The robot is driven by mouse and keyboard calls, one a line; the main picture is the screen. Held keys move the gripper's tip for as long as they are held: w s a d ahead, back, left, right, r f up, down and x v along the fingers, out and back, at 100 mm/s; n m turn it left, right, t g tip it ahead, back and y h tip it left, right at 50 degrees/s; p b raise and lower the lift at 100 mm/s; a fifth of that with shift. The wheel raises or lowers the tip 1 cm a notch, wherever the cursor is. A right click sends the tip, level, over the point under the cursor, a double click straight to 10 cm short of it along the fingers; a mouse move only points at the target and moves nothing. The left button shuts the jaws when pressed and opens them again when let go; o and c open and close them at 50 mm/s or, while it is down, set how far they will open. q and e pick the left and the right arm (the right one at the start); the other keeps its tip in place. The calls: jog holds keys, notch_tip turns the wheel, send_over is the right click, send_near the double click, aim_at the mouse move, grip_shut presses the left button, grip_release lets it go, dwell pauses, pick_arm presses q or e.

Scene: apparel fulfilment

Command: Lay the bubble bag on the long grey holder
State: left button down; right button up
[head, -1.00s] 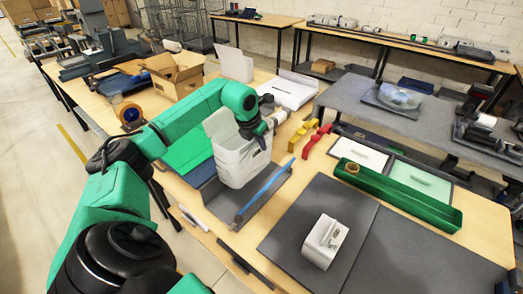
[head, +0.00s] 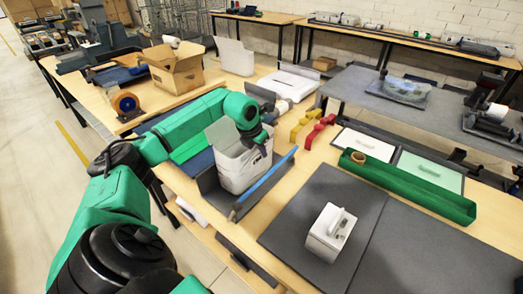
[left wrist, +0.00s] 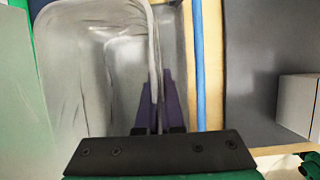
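The bubble bag (head: 238,168) is a whitish, box-like, translucent piece, upright in the head view. My left gripper (head: 262,143) is at its upper right edge. In the left wrist view the two dark purple fingers (left wrist: 159,110) stand on either side of the bag's edge (left wrist: 100,70) and are shut on it. The long grey holder (head: 213,190), with a blue strip along its right side, lies around and below the bag's lower end. Whether the bag's bottom touches it cannot be told. The holder also shows beside the blue strip in the left wrist view (left wrist: 181,50). My right gripper is out of view.
A white device (head: 330,232) stands on a dark grey mat (head: 300,215) at right. A long green tray (head: 420,192) with a brown roll, red and yellow tools (head: 312,128) and an open cardboard box (head: 178,70) lie farther back.

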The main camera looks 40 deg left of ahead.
pick_arm(q)
jog(key=shift+w, duration=0.1)
dwell(0.3)
jog(key=c, duration=1)
grip_release()
jog(key=shift+o, duration=0.4)
jog(key=o, duration=0.5)
jog(key=shift+r, duration=0.15)
notch_tip(320, 180, up, 7)
jog(key=p, duration=0.5)
jog(key=shift+p, duration=0.35)
